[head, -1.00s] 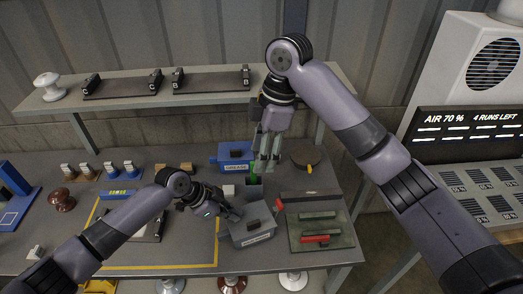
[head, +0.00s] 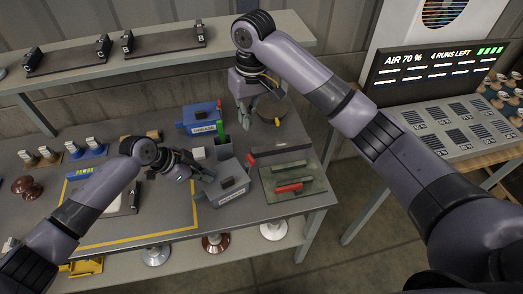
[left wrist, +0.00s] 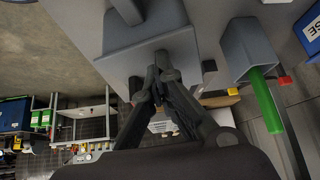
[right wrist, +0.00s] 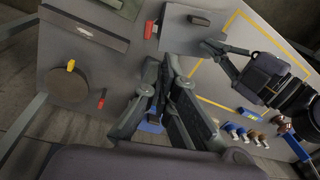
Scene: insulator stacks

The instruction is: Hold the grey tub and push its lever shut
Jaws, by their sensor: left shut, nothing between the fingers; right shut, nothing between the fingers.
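The grey tub (head: 228,207), with a dark block on its lid and a pale label, stands near the front of the bench. Its red-tipped lever (head: 250,159) sticks out at its back right corner; the lever also shows in the right wrist view (right wrist: 148,30). My left gripper (head: 209,178) is shut and empty at the tub's left side. In the left wrist view its fingertips (left wrist: 160,68) overlap the tub's edge (left wrist: 150,25); I cannot tell if they touch. My right gripper (head: 243,120) is shut and empty, above the bench behind the tub, apart from the lever.
A blue labelled tub (head: 200,120) and a holder with a green handle (head: 220,132) stand behind the grey tub. A dark round pot (head: 272,105) is at the back right. A green tray with a red bar (head: 289,188) lies to the right, near the bench edge.

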